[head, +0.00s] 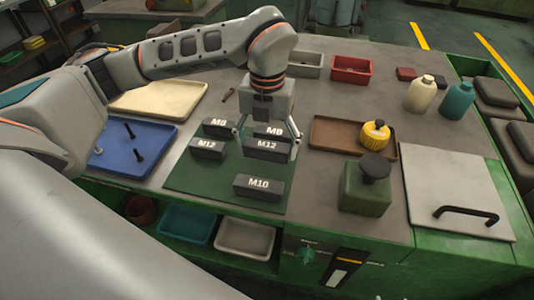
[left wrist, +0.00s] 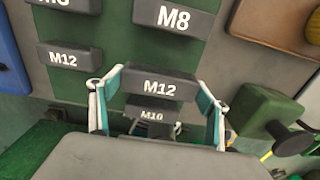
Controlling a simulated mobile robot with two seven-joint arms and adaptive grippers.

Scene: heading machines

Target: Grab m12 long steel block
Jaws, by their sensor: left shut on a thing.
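The long dark grey M12 block (head: 267,146) is over the right part of the green mat (head: 190,175), its label facing front. My left gripper (head: 267,138) comes down from above, with a finger at each end of the block, and is shut on it. In the left wrist view the M12 block (left wrist: 160,85) spans between the two fingers. I cannot tell whether it touches the mat. A shorter M12 block (head: 207,148) sits to the left, and the M10 block (head: 259,187) is in front. My right gripper is not in view.
Two M8 blocks, left (head: 217,126) and right (head: 270,129), sit behind. A blue tray (head: 165,133) with bolts lies left, a brown tray (head: 325,137) right. A green container with a dark knob (head: 366,190) stands at the right front. Bare mat shows left of the M10 block.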

